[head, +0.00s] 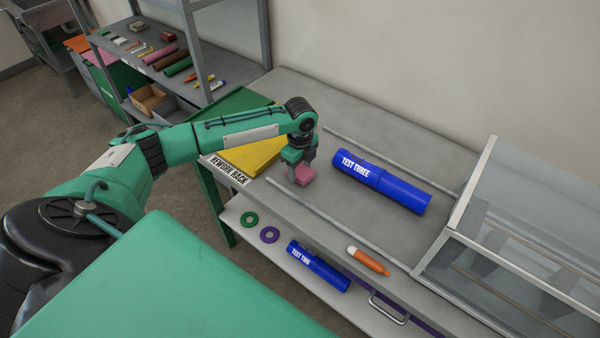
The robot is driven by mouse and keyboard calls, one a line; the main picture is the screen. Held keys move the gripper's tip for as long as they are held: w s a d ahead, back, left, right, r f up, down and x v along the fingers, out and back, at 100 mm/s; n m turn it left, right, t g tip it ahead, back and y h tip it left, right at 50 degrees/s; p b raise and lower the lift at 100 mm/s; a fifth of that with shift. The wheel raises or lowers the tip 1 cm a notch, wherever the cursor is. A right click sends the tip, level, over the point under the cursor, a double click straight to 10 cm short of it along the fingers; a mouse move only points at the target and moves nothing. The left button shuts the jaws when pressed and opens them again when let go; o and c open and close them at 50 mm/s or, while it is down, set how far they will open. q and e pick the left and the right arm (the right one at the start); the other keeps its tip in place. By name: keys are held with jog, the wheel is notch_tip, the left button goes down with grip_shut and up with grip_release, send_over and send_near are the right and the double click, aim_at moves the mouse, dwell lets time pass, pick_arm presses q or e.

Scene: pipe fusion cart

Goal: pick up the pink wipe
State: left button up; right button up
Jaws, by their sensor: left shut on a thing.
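The pink wipe (305,174) is a small pink block-like piece at the tip of my left gripper (300,168), over the grey cart top near its left end. My left gripper points down and is shut on the wipe. I cannot tell whether the wipe touches the surface below. My right gripper is not in view.
A blue pipe marked TEST THREE (380,182) lies just right of my left gripper, between two thin rails. A clear-sided enclosure (530,240) stands at the right.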

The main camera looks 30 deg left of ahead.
aim_at(300, 171)
pick_arm(q)
notch_tip(300, 171, up, 18)
jog(key=b, duration=0.3)
jog(key=shift+f, duration=0.15)
jog(key=o, duration=0.3)
jog(key=shift+c, duration=1.2)
